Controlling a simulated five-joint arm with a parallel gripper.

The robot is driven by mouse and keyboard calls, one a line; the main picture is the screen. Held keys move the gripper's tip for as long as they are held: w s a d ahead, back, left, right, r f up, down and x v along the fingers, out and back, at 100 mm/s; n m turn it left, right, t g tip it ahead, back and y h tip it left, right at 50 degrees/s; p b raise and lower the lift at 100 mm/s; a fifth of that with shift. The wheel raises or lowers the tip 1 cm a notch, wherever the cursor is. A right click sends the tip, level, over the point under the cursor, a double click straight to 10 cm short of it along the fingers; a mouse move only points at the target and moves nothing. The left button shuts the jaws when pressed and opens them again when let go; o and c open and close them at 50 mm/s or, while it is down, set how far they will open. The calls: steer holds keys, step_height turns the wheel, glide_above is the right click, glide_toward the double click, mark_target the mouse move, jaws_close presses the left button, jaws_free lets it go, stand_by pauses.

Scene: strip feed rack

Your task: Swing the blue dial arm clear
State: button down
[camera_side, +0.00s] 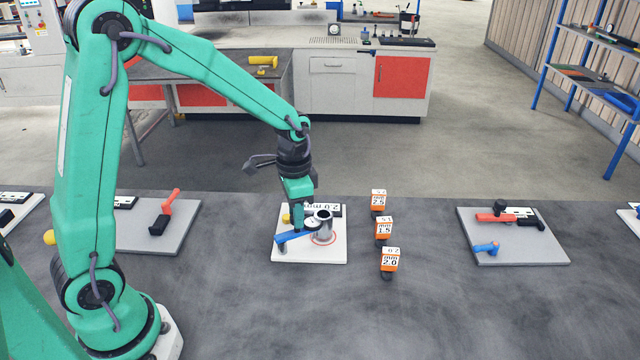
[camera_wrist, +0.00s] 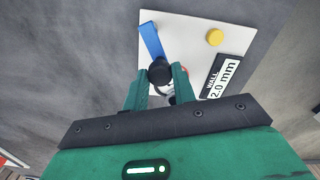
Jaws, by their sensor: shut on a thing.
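The blue dial arm (camera_side: 292,239) reaches from a pivot at the front left of a white plate (camera_side: 335,254) toward an upright grey metal tube (camera_side: 323,229). In the wrist view the blue dial arm (camera_wrist: 151,38) ends at a black round knob (camera_wrist: 160,73). A pale dial (camera_side: 311,224) sits by the tube, partly hidden. My gripper (camera_side: 298,228) points down over the plate, its fingers shut on the knob; it also shows in the wrist view (camera_wrist: 160,88). The tube stands inside a red ring and is mostly hidden in the wrist view.
A yellow knob (camera_wrist: 215,37) and a "2.0 mm" label (camera_wrist: 222,77) are on the plate. Orange tags (camera_side: 384,229) stand in a row to its right. Other plates carry a red lever (camera_side: 168,205) at left and a red clamp (camera_side: 497,217) at right.

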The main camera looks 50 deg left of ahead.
steer(key=m, duration=0.2)
steer(key=d+m, duration=0.1)
steer(key=shift+s+d+m, duration=0.1)
steer(key=shift+s+m, duration=0.2)
steer(key=shift+m, duration=0.1)
steer(key=shift+s+d+m, duration=0.25)
steer(key=shift+s+m, duration=0.4)
steer(key=shift+m, duration=1.65)
steer(key=shift+s+d+m, duration=0.2)
steer(key=shift+s+m, duration=0.5)
steer(key=shift+m, duration=1.6)
steer(key=shift+s+d+m, duration=0.25)
steer(key=shift+s+m, duration=0.4)
steer(key=shift+m, duration=1.65)
steer(key=c, duration=1.1)
jaws_free()
